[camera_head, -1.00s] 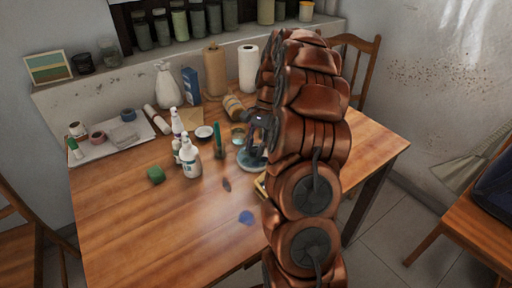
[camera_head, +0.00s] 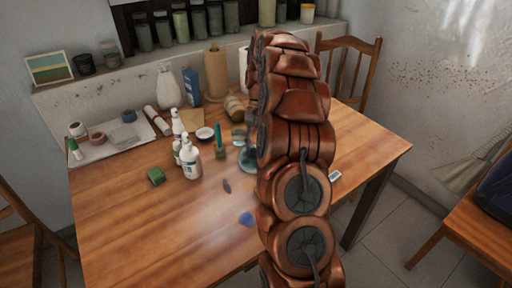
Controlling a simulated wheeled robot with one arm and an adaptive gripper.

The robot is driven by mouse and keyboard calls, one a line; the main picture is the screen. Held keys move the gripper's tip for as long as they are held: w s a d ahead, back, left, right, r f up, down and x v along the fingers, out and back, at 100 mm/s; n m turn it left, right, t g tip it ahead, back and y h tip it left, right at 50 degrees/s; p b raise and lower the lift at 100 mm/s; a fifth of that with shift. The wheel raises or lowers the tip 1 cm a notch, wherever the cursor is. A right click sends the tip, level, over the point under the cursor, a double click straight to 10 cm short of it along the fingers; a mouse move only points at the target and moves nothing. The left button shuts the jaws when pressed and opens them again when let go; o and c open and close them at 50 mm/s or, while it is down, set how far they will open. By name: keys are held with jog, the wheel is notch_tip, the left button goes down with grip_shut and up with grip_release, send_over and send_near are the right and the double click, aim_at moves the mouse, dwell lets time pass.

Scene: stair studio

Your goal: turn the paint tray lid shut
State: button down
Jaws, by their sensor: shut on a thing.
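A rounded blue-grey piece (camera_head: 246,160), which looks like part of the paint tray with its lid, shows at the left edge of my arm, on the table. Most of it is hidden behind my arm. Only a sliver of my gripper (camera_head: 252,136) shows just above it. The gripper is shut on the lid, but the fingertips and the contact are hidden. I cannot tell how far the lid is turned.
White bottles (camera_head: 191,160), a green block (camera_head: 156,176), a small bowl (camera_head: 204,134) and a glass jar (camera_head: 239,137) stand left of my arm on the wooden table (camera_head: 130,225). A small white item (camera_head: 335,176) lies right of it. The table's front left is clear.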

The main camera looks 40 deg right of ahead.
jog(key=c, duration=0.8)
grip_release()
jog(key=shift+m, duration=0.3)
